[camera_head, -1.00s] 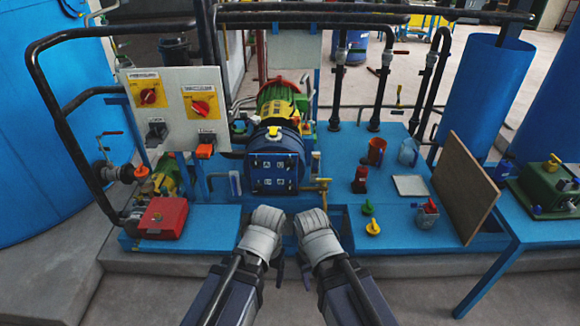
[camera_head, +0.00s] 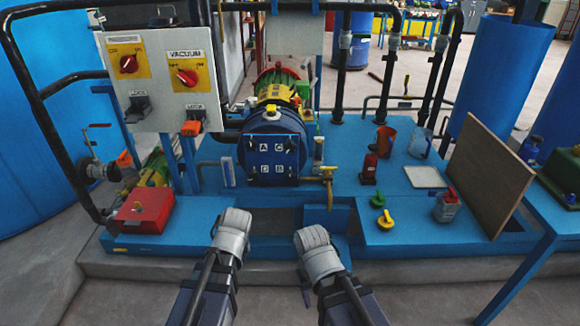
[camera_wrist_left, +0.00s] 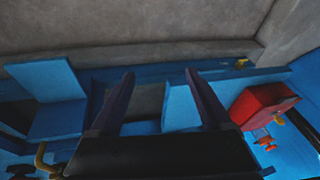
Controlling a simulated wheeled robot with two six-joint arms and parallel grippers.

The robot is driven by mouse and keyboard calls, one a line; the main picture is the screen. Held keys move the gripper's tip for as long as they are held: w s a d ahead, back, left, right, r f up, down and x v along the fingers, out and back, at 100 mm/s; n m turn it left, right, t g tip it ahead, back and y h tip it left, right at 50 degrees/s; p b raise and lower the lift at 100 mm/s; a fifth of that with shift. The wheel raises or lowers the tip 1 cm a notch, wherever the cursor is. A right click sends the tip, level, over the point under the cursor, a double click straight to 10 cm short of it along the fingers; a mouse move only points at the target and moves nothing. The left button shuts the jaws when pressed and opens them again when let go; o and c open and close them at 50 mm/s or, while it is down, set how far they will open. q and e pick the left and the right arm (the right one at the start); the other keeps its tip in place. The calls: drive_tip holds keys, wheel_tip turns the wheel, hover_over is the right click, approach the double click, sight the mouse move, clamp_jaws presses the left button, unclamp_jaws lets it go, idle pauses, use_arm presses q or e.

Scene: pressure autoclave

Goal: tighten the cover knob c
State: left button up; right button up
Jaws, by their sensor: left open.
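The round blue autoclave cover (camera_head: 256,131) faces me near the middle of the head view, with a dark plate of lettered markings on its front. The marking C, at cover knob c (camera_head: 279,148), is at the upper right; A is at its left and B below it. The knob's shape is too small to make out. My left gripper (camera_wrist_left: 159,75) is open and empty in the left wrist view, over the blue bench front and grey floor. In the head view both wrists are low in front of the bench, apart from the cover. My right fingers are mostly hidden.
A control panel (camera_head: 155,75) stands left of the cover, above a red box (camera_head: 144,211). A brass tap (camera_head: 328,180) is close at the cover's right. A yellow knob (camera_head: 385,221), a green knob (camera_head: 378,200) and a leaning brown board (camera_head: 488,178) are farther right.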

use_arm(q)
drive_tip(key=w+a+r+n+t+y+b, duration=0.1)
drive_tip(key=w+a+n+t+y, duration=0.15)
drive_tip(key=w, duration=0.55)
drive_tip(key=m+t+h, duration=0.4)
drive_tip(key=t+h, duration=0.1)
drive_tip(key=t, duration=0.7)
approach(290, 147)
drive_tip(key=shift+w+a+f, duration=0.1)
drive_tip(key=shift+w, duration=2.1)
drive_tip(key=shift+w+f, duration=0.1)
drive_tip(key=shift+w, duration=2.1)
clamp_jaws()
